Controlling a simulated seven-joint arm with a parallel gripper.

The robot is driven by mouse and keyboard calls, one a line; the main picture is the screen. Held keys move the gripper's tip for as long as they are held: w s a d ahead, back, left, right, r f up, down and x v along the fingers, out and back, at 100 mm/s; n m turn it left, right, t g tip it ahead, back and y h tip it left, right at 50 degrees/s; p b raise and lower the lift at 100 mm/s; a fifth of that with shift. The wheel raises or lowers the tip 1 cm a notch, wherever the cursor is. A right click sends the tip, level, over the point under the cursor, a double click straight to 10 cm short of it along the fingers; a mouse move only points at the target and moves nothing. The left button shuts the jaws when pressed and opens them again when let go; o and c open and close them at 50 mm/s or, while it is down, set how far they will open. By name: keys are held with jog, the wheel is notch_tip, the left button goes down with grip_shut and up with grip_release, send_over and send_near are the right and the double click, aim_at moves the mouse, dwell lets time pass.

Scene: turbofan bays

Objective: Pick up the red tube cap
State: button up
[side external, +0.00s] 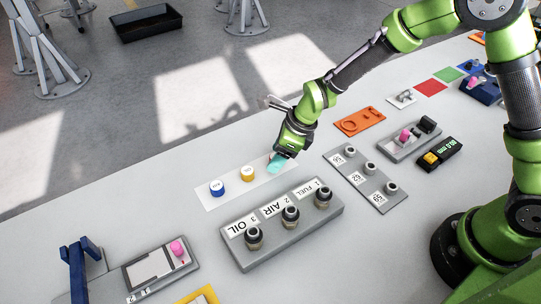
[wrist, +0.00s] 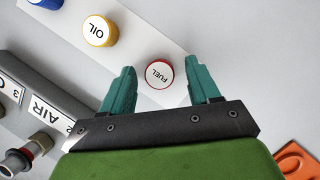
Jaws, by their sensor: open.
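The red cap (wrist: 158,73), with a white top lettered FUEL, stands on a white strip (side external: 210,201). In the wrist view it lies between the two teal fingers of my gripper (wrist: 160,86), toward their tips, with a gap on both sides. My gripper (side external: 279,163) is open and points down at the right end of the strip in the side view. There its fingers hide most or all of the red cap. I cannot tell the exact height of the fingertips over the strip.
A yellow cap lettered OIL (wrist: 100,29) and a blue cap (side external: 217,188) stand in line on the strip. A grey block (side external: 237,258) with several fittings, labelled OIL, AIR and FUEL, lies in front. A grey plate (side external: 378,198) with numbered fittings lies to the right.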

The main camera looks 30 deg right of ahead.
jog(key=shift+c, duration=0.2)
jog(key=c, duration=1)
jog(key=shift+r, duration=0.15)
jog(key=shift+r, duration=0.25)
notch_tip(320, 180, up, 3)
jog(key=shift+r, duration=0.15)
jog(key=s+d, duration=0.2)
jog(key=s, duration=0.3)
jog(key=s+d, duration=0.2)
jog(key=s, duration=0.2)
jog(key=s+d+r, duration=0.1)
jog(key=s+d, duration=0.1)
jog(key=s, duration=0.3)
jog(key=shift+s+d, duration=0.2)
jog(key=shift+s, duration=0.15)
